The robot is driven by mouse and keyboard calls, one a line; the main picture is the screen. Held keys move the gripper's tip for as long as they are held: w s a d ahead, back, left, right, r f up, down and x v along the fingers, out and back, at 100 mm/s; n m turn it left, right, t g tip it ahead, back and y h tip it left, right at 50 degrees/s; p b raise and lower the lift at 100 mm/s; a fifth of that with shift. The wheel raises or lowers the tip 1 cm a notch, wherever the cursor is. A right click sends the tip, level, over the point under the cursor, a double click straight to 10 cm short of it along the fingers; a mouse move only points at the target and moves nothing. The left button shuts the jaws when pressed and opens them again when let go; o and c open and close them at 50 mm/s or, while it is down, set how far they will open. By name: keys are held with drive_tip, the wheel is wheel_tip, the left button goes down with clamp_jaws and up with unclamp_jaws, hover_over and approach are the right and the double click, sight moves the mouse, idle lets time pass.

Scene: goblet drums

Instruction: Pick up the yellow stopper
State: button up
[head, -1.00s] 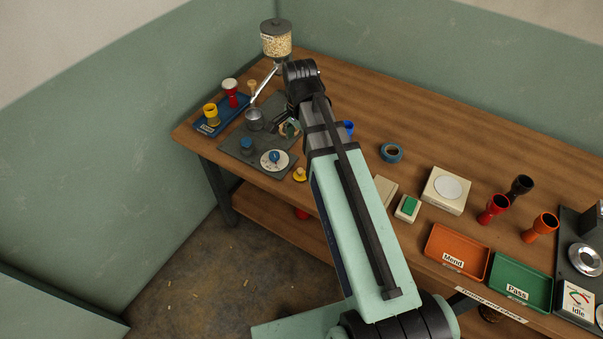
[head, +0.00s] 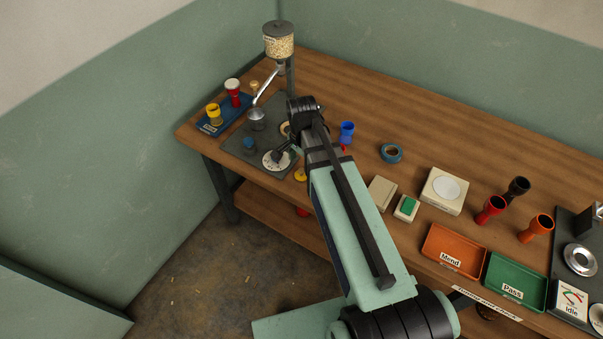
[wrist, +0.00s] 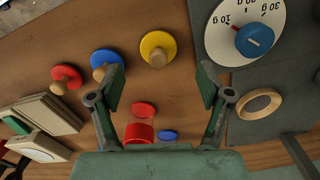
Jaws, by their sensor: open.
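The yellow stopper (wrist: 158,47) is a round yellow disc with a tan knob, standing on the wooden bench in the wrist view. In the head view it shows at the bench's front edge (head: 300,175), partly beside my arm. My gripper (wrist: 160,90) is open and empty, its fingers spread wide. In the wrist view the stopper lies beyond the fingertips, roughly centred between them, and is not touched.
A blue stopper (wrist: 106,64) and a red stopper (wrist: 66,78) stand left of the yellow one in the wrist view. The white dial with a blue knob (wrist: 254,40) is close on the right, on a dark plate. A red cylindrical thing (wrist: 140,123) lies between the finger bases in view.

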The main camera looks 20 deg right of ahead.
sight(301, 170)
drive_tip(key=shift+s+a+f+p, duration=0.15)
drive_tip(key=shift+f+p, duration=0.6)
drive_tip(key=shift+f, duration=1.45)
drive_tip(key=c, duration=0.9)
drive_tip(key=shift+o, duration=0.2)
